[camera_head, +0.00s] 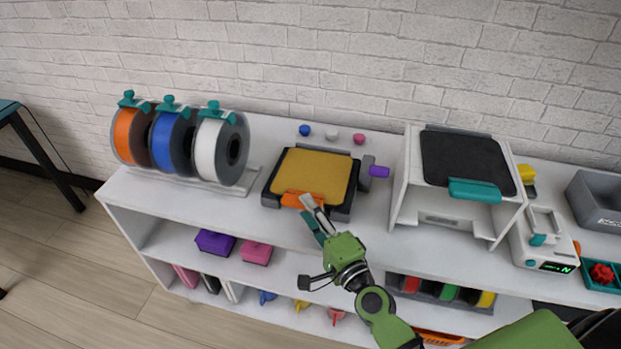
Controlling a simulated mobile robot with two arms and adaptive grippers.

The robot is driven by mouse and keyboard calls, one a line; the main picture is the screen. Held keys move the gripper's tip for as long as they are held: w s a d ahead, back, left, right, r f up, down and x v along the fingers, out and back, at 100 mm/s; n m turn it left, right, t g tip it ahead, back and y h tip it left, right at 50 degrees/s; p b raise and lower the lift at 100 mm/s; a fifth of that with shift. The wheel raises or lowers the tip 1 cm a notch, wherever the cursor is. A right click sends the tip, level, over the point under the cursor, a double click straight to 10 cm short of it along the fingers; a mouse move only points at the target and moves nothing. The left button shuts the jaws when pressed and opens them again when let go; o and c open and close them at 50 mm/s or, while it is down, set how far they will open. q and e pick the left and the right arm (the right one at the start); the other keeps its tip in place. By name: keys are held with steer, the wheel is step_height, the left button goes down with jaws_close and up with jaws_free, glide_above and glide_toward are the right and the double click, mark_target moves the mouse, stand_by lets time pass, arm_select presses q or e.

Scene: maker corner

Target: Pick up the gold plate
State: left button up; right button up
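The gold plate (315,176) lies flat on a dark square bed (343,212) on the white shelf unit's top. An orange tab (303,200) shows at the plate's front edge. My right gripper (306,207) reaches up from below, its fingertips at the front edge of the bed, close to the orange tab. The plate appears to rest on the bed. My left gripper is not in view.
A rack with orange, blue and white spools (216,152) stands left of the bed. A white box with a dark top and teal handle (408,184) stands to the right. A purple knob (379,171) sits beside the bed. Small balls (332,136) lie behind it.

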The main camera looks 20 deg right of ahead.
mark_target(299, 194)
steer(key=w, duration=0.5)
steer(key=shift+w+a+f, duration=0.1)
steer(key=shift+w+a, duration=0.2)
steer(key=shift+a, duration=0.1)
jaws_close()
